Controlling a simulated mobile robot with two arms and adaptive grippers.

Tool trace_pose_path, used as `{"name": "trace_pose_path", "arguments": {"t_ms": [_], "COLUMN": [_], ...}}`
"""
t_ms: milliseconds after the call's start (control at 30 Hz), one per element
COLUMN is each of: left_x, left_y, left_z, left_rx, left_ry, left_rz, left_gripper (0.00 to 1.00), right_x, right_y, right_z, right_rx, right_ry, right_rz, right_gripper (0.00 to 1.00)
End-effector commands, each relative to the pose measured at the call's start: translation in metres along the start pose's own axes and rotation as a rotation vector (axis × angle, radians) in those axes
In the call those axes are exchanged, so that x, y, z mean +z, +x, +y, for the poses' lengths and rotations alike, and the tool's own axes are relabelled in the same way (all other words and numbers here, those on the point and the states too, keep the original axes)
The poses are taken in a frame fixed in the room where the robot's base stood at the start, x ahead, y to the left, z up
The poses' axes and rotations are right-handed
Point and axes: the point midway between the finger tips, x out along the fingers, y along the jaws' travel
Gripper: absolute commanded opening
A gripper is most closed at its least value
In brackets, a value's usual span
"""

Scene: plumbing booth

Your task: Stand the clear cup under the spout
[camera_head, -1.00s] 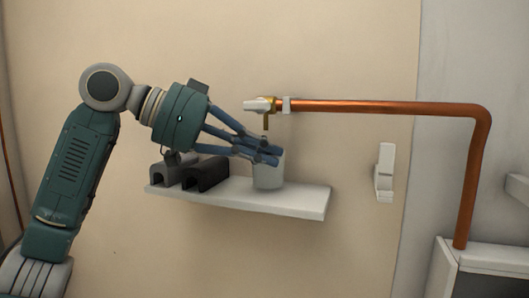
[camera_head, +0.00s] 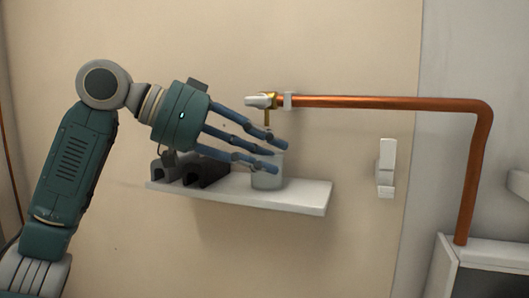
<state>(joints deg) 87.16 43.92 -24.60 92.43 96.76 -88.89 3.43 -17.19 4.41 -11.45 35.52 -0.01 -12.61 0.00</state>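The clear cup (camera_head: 267,177) stands upright on the white shelf (camera_head: 305,194), below the brass spout (camera_head: 267,117) at the left end of the copper pipe. My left gripper (camera_head: 277,158) is at the cup's upper part, with its blue fingers spread apart. One finger passes above the rim and another crosses the cup's front left side. The fingers hide part of the rim. No grip on the cup shows. My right gripper is out of view.
Dark block-like holders (camera_head: 205,172) sit on the shelf left of the cup. The copper pipe (camera_head: 385,103) runs right from the spout, then bends down. A white bracket (camera_head: 386,168) is on the wall. The shelf's right end is bare.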

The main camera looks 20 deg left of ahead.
Motion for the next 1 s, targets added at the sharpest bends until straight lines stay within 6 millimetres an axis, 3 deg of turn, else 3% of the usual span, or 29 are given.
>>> {"name": "trace_pose_path", "arguments": {"t_ms": [233, 500, 700, 1000], "left_x": [-0.001, -0.001, -0.001, 0.000], "left_y": [-0.018, -0.076, -0.108, -0.120], "left_z": [-0.001, -0.001, -0.001, 0.000], "left_rx": [-0.003, -0.003, -0.001, 0.000], "left_ry": [-0.001, -0.001, -0.001, 0.000], "left_rz": [0.002, 0.004, 0.002, 0.000], "left_gripper": [0.28, 0.28, 0.28, 0.28], "right_x": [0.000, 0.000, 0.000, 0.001], "right_y": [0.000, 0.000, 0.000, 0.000], "right_z": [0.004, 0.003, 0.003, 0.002], "right_rx": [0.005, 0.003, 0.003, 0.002], "right_ry": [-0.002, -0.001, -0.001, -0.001], "right_rz": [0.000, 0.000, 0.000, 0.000], "right_gripper": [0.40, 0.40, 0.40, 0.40]}}
